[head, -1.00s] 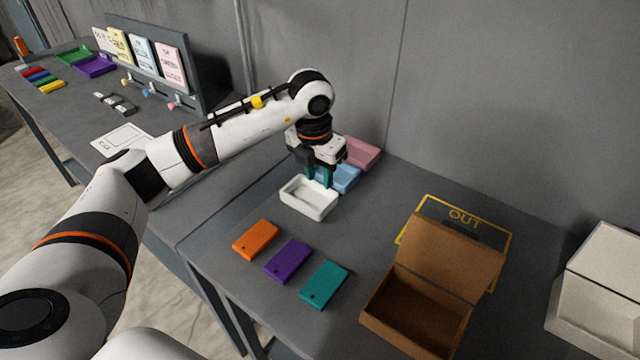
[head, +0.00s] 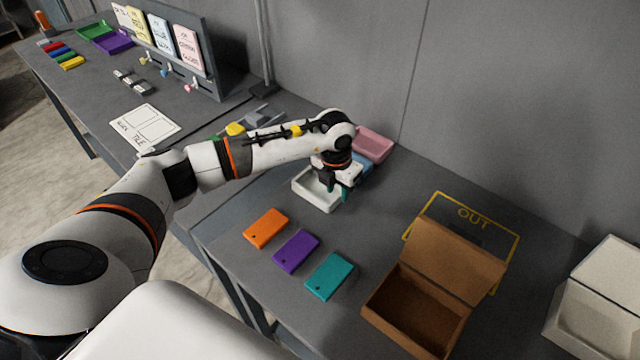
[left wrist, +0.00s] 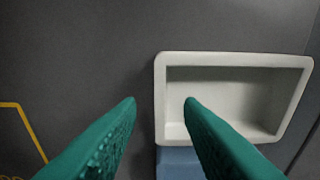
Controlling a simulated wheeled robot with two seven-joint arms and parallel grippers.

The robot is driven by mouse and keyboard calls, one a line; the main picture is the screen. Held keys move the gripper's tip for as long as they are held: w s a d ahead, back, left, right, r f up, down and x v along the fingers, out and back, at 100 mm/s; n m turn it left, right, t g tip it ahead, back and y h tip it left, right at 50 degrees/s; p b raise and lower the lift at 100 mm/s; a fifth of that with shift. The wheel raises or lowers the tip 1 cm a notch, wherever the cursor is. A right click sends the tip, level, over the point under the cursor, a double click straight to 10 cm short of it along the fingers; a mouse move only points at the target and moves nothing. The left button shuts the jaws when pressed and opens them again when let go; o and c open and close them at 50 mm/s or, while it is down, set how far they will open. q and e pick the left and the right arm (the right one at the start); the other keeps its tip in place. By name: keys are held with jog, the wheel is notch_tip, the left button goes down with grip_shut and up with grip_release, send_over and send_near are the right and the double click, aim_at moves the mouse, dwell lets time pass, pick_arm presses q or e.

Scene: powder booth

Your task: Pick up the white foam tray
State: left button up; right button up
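The white foam tray (head: 311,192) sits on the grey table under my left gripper (head: 336,190), which hides part of it. In the left wrist view the tray (left wrist: 235,58) lies to the right, its hollow facing me. My left gripper (left wrist: 162,101) is open there, with two teal fingers apart. The tray's near side wall shows between the fingertips: one finger is over the hollow, the other outside over the table. I cannot tell whether either finger touches the tray. My right gripper is not in view.
A blue tray (head: 365,165) and a pink tray (head: 373,146) stand just behind the white one. Orange (head: 266,228), purple (head: 296,251) and teal (head: 330,276) blocks lie in front. An open brown box (head: 418,310) stands to the right, by the yellow OUT outline (head: 473,207).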

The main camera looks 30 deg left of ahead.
pick_arm(q)
jog(key=shift+w+f, duration=0.15)
jog(key=shift+f, duration=0.85)
grip_shut()
notch_tip(320, 180, up, 10)
jog(key=b, duration=0.3)
